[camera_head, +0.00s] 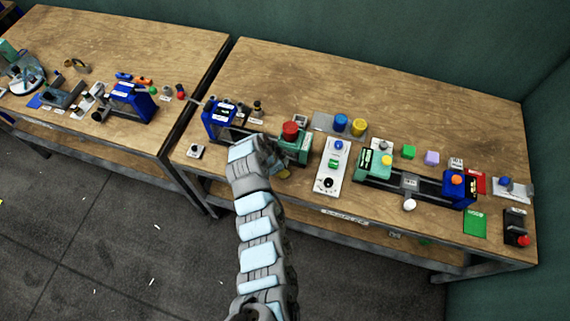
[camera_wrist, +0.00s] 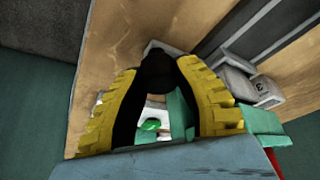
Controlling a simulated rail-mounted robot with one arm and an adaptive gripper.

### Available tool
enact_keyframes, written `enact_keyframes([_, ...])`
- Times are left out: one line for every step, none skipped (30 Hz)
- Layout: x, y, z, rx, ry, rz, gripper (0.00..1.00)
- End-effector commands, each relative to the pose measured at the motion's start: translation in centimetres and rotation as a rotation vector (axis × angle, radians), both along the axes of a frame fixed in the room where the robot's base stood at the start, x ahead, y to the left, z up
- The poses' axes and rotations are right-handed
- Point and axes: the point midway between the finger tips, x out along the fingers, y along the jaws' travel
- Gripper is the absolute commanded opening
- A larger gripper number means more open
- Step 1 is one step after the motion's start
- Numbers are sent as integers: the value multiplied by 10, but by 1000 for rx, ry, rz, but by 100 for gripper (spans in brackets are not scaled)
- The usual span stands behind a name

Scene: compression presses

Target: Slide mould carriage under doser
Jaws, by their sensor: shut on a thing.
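My gripper (camera_head: 283,173) is at the front of the left press on the near table, beside its green doser (camera_head: 299,150) with the red top (camera_head: 290,129). In the wrist view its yellow fingers (camera_wrist: 157,72) are closed around a dark round knob (camera_wrist: 158,66). My wrist hides the part of the press behind it in the head view, so the carriage's exact place on the rail cannot be told there. The press's blue end unit (camera_head: 219,122) stands to the left. Green parts (camera_wrist: 264,120) and grey parts (camera_wrist: 250,87) show close to the fingers in the wrist view.
Right of the doser is a white panel (camera_head: 333,167) with blue, green and black controls. A second press has a green doser (camera_head: 373,163), a grey carriage (camera_head: 410,183) with a white knob (camera_head: 409,204), and a blue end unit (camera_head: 459,188). The table's back is mostly clear.

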Motion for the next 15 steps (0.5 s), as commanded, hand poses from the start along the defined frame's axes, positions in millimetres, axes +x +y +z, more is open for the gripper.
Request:
enact_keyframes([-2,-3,-1,-4,3,-2,0])
enact_keyframes([-2,-3,-1,-4,3,-2,0])
enact_keyframes([-2,-3,-1,-4,3,-2,0])
enact_keyframes([-2,-3,-1,-4,4,-2,0])
enact_keyframes([-2,-3,-1,-5,4,-2,0])
enact_keyframes([-2,-4,-1,-5,4,-2,0])
enact_keyframes([-2,-4,-1,-6,4,-3,0])
enact_keyframes([-2,-4,-1,-5,4,-4,0])
enact_keyframes([-2,-4,-1,-5,4,-4,0])
enact_keyframes([-2,-4,-1,-5,4,-4,38])
enact_keyframes([-2,-4,-1,-5,4,-4,47])
enact_keyframes([-2,-4,-1,-5,3,-3,58])
enact_keyframes([-2,-3,-1,-5,3,-3,62])
enact_keyframes([-1,-3,0,-4,3,-3,62])
enact_keyframes([-1,-3,0,-4,3,-2,62])
